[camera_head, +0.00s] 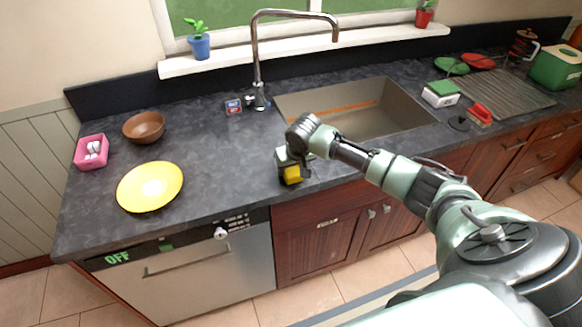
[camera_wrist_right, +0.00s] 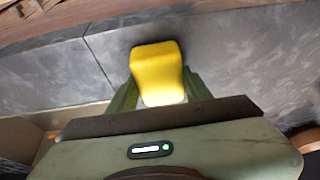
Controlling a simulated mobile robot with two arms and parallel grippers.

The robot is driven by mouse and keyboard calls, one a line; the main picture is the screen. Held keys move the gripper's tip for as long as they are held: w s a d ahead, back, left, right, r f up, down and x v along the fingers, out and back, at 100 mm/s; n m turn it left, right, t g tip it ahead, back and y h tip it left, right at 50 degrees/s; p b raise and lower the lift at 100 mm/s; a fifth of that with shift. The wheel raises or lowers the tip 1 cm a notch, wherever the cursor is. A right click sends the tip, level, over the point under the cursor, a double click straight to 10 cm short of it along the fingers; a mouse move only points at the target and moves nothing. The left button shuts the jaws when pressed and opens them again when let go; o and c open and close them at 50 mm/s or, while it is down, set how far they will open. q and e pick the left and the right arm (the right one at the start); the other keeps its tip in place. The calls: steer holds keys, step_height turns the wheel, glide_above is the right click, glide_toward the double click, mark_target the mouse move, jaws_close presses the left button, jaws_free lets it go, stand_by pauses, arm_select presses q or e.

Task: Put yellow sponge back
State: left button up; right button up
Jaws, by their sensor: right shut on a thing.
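The yellow sponge (camera_head: 292,175) is at my right gripper (camera_head: 284,165), above the front edge of the counter, left of the sink. In the right wrist view the sponge (camera_wrist_right: 158,72) sits between the fingers of my right gripper (camera_wrist_right: 158,98), which is shut on it. The counter surface shows behind it. In the head view the gripper hides part of the sponge, and I cannot tell how far it is above the counter. My left gripper is not in view.
The sink (camera_head: 370,115) is right of my gripper, with a tall faucet (camera_head: 258,60) behind. A yellow plate (camera_head: 150,187), brown bowl (camera_head: 144,126) and pink holder (camera_head: 91,151) stand left. A green-and-white sponge (camera_head: 441,93) and red item (camera_head: 480,113) lie right of the sink. Counter between plate and gripper is clear.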

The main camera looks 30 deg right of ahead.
steer(key=o, duration=1.2)
steer(key=shift+f, duration=0.1)
steer(key=shift+r, duration=0.25)
steer(key=b+v, duration=0.2)
steer(key=v, duration=1)
steer(key=shift+f, duration=0.1)
